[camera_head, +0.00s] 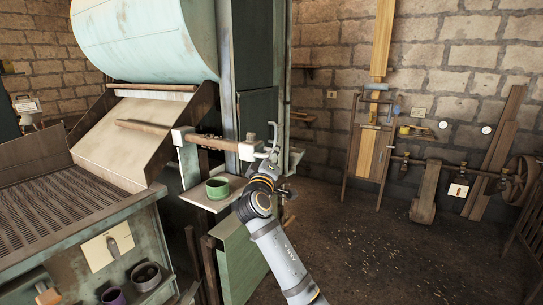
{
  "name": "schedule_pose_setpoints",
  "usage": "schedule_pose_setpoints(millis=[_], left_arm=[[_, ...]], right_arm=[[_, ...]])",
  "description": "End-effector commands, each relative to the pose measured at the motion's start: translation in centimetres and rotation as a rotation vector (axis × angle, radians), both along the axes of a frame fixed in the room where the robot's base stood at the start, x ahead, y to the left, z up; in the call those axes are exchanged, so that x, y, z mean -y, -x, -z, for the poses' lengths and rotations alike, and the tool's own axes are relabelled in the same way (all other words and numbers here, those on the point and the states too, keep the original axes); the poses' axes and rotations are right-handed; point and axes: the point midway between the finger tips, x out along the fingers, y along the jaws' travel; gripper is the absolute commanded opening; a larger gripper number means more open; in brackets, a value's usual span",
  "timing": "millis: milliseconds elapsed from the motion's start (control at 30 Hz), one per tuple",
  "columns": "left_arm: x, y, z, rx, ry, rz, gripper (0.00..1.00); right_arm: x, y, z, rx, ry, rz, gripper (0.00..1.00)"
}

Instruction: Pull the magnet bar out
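The magnet bar appears to be the brown rod (216,143) that runs from over the sloped chute to the right. It passes through a pale block (182,135) at the machine's side and ends in a pale end block (247,151). My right gripper (268,147) is right at this end block, with its arm reaching up from the bottom of the picture. Its fingers are small and partly hidden, so I cannot tell whether they grip the block. My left gripper is not in view.
A green ring-shaped cup (218,187) stands on a small shelf (205,201) below the rod. The machine's pale drum (145,40) and sloped chute (115,140) are at the left. The dark floor (400,255) at the right is mostly open. Boards and tools line the brick wall.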

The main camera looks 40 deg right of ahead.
Motion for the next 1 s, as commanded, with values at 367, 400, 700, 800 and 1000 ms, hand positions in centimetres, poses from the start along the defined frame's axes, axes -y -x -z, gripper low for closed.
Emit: schedule_pose_setpoints(millis=[367,400,700,800,1000], left_arm=[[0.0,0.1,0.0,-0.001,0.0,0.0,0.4],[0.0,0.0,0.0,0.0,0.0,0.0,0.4],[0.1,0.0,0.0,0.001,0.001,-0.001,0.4],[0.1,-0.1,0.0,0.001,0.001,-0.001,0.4],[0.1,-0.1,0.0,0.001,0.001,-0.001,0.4]], right_arm=[[-2.3,1.9,0.7,0.002,-0.004,-0.005,0.37],[-3.1,2.6,1.0,0.001,-0.005,-0.005,0.37],[-7.7,6.8,2.3,0.001,-0.006,-0.002,0.37],[-8.4,7.4,2.5,0.002,-0.004,-0.002,0.37],[-8.8,7.9,2.5,0.001,0.001,0.001,0.37]])
